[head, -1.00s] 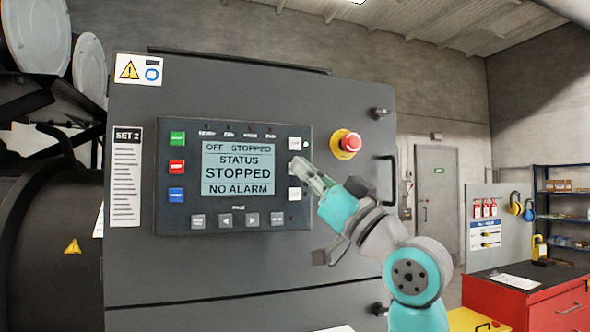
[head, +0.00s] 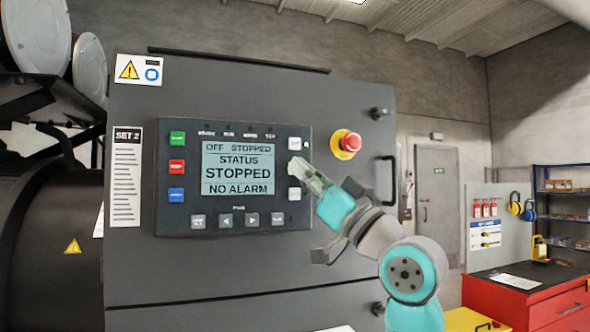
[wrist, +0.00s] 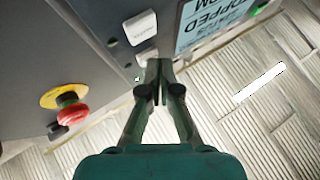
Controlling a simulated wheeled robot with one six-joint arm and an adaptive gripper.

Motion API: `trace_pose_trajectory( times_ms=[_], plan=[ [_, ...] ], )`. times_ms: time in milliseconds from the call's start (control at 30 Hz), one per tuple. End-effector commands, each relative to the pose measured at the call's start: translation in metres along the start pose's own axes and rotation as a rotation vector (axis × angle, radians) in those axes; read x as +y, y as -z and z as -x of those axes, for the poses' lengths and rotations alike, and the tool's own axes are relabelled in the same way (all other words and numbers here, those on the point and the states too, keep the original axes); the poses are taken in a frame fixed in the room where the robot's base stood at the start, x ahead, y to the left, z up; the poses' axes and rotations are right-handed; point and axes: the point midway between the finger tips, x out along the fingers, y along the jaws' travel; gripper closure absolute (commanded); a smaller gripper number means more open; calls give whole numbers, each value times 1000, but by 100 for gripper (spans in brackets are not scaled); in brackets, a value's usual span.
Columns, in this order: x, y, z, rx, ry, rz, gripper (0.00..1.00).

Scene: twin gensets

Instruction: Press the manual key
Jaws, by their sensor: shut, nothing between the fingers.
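The controller panel (head: 182,143) is on a dark grey cabinet door marked SET 2. Its screen (head: 237,168) reads OFF STOPPED, STATUS STOPPED, NO ALARM. White keys run down the right of the screen: a top key (head: 294,143), a middle one largely covered by my fingertips, and a lower key (head: 294,194). Their labels are too small to read, so I cannot tell which is the manual key. My gripper (head: 298,166) is shut and empty, its tips at the middle key; contact is unclear. In the wrist view, the shut tips (wrist: 159,64) are beside a white key (wrist: 140,27).
A red emergency stop (head: 346,144) on a yellow base is right of the panel, close to my arm. A door handle (head: 388,180) is further right. Green, red and blue keys (head: 177,167) line the screen's left. A red tool cabinet (head: 530,298) is at lower right.

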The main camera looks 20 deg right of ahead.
Motion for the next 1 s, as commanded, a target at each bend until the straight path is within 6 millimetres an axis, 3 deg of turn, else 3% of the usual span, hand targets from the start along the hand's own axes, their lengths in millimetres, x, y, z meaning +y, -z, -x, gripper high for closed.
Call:
trace_pose_trajectory(
  times_ms=[467, 1000],
  plan=[
    [1, -1, -2, 0, 0, 0, 100],
    [-8, 8, 11, 0, 0, 1, 100]
  ],
)
